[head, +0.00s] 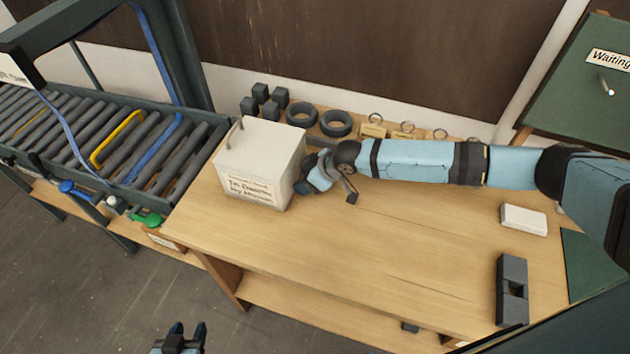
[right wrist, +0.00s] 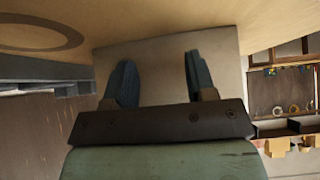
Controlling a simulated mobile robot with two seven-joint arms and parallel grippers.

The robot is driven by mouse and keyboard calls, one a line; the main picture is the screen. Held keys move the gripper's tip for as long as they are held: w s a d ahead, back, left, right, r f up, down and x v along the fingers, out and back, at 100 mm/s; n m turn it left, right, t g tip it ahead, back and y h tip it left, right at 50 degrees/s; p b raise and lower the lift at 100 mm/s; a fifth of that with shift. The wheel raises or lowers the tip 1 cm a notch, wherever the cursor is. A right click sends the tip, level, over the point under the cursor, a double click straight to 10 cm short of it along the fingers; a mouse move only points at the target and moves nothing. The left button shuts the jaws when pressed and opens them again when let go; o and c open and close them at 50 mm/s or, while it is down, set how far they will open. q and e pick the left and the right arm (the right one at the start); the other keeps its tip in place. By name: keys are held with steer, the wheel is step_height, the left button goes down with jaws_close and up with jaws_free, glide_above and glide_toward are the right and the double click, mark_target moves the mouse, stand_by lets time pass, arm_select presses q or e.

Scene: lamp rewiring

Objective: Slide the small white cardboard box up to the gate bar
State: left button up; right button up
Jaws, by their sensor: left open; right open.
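A white box (head: 258,165) with a printed label on its front and a thin handle on top stands upright on the wooden table's left end, near the rollers. My right gripper (head: 331,187) is open just right of it. In the right wrist view, the two fingers (right wrist: 156,82) are spread in front of the box's pale face (right wrist: 165,60); I cannot tell whether they touch it. My left gripper (head: 181,341) is open and empty, low at the bottom edge, away from the table. A dark frame (head: 188,60) stands over the rollers; which part is the gate bar is unclear.
The roller conveyor (head: 75,140) adjoins the table's left end. Dark cubes (head: 262,93) and two black rings (head: 336,122) lie behind the box. A smaller white block (head: 523,219) and a dark holder (head: 512,290) are at the right. The table's front middle (head: 340,265) is clear.

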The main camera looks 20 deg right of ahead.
steer(key=w+a, duration=0.1)
steer(key=w+a+b, duration=0.1)
steer(key=a, duration=0.1)
steer(key=w+a, duration=0.1)
steer(key=shift+w+a+f+b, duration=0.1)
steer(key=shift+w+a+b, duration=0.2)
steer(key=shift+a, duration=0.1)
steer(key=shift+w+a, duration=0.15)
steer(key=shift+a, duration=0.05)
steer(key=w+a+b, duration=0.1)
steer(key=a, duration=0.1)
steer(key=w+a+b, duration=0.1)
steer(key=w+a, duration=0.1)
steer(key=shift+w+a, duration=0.45)
steer(key=shift+a, duration=0.1)
